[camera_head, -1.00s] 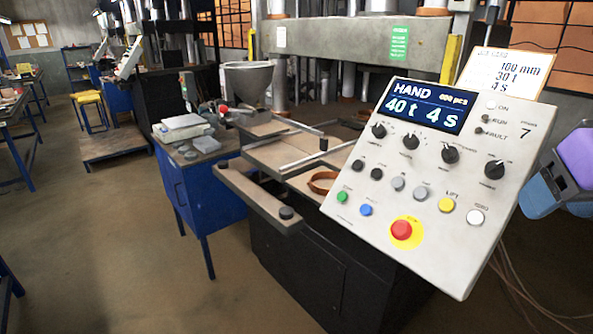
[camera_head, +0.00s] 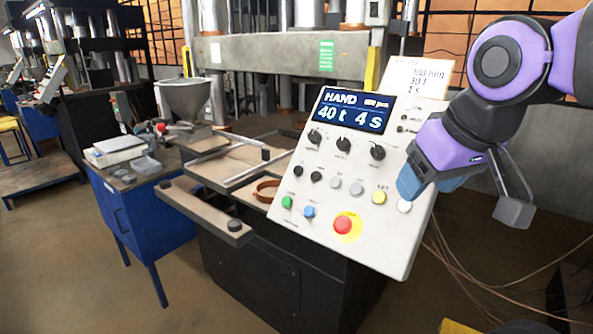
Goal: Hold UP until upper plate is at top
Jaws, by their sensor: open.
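The tilted control panel (camera_head: 330,190) stands at the centre, its screen (camera_head: 351,110) reading HAND, 40 t and 4 s.
A blue cabinet (camera_head: 152,215) with a scale (camera_head: 118,148) stands left of the press. A hopper (camera_head: 184,98) and a brown ring (camera_head: 266,190) are by the press table. A paper card (camera_head: 418,77) stands behind the panel's top. Cables lie on the floor at right.

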